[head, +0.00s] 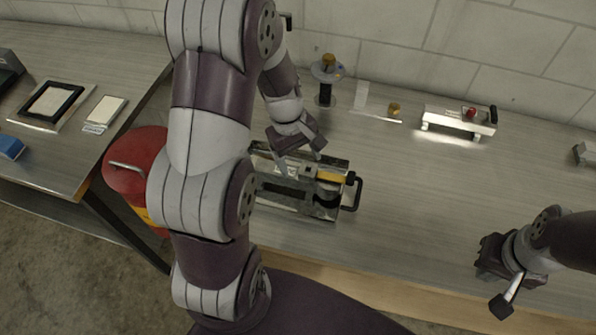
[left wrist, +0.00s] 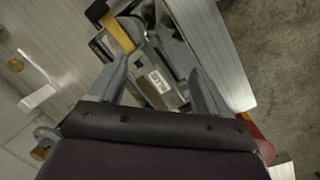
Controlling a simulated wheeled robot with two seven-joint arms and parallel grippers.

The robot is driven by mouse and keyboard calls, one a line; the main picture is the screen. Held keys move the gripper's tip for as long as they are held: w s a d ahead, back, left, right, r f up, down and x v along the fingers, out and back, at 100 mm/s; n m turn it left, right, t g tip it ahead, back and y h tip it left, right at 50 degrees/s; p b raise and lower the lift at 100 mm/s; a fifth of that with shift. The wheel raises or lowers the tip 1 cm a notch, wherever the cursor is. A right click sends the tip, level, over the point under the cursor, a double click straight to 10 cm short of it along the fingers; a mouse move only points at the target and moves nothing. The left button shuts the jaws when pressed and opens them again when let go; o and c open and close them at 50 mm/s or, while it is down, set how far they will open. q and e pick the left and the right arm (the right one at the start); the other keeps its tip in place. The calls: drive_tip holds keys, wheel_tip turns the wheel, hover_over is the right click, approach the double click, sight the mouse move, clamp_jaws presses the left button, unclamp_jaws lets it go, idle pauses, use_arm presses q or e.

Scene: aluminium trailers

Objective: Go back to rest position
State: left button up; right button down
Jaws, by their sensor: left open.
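My left gripper (head: 300,162) is open above an open metal toolbox (head: 268,202) on the bench. In the left wrist view its two fingers (left wrist: 160,75) stand apart with nothing held between them, and the toolbox (left wrist: 228,60) shows beyond them. A tool with a yellow handle (head: 334,177) lies in the box; the handle also shows in the left wrist view (left wrist: 118,32). My right gripper (head: 492,262) hangs over the front right of the bench. Its fingers are too unclear to tell open from shut.
A black stand with a round top (head: 326,72) and a metal fixture with a red knob (head: 458,122) stand at the back. A red bin (head: 135,172) stands in the gap between the benches. The bench's middle right is clear.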

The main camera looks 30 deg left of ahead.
use_arm(q)
drive_tip(key=s+d+r+m+t+y+b, duration=0.1)
drive_tip(key=s+d+r+m+y+b, duration=0.1)
drive_tip(key=s+d+m, duration=0.4)
drive_tip(key=s+r+m, duration=0.1)
drive_tip(key=s+m, duration=0.2)
drive_tip(key=m, duration=0.3)
use_arm(e)
drive_tip(key=shift+s+d+f, duration=0.15)
drive_tip(key=shift+f, duration=0.35)
drive_tip(key=shift+s+d+f, duration=0.1)
drive_tip(key=shift+s+f, duration=0.05)
drive_tip(key=shift+f, duration=0.3)
use_arm(q)
drive_tip(key=shift+w+f, duration=0.1)
use_arm(e)
drive_tip(key=shift+w, duration=0.1)
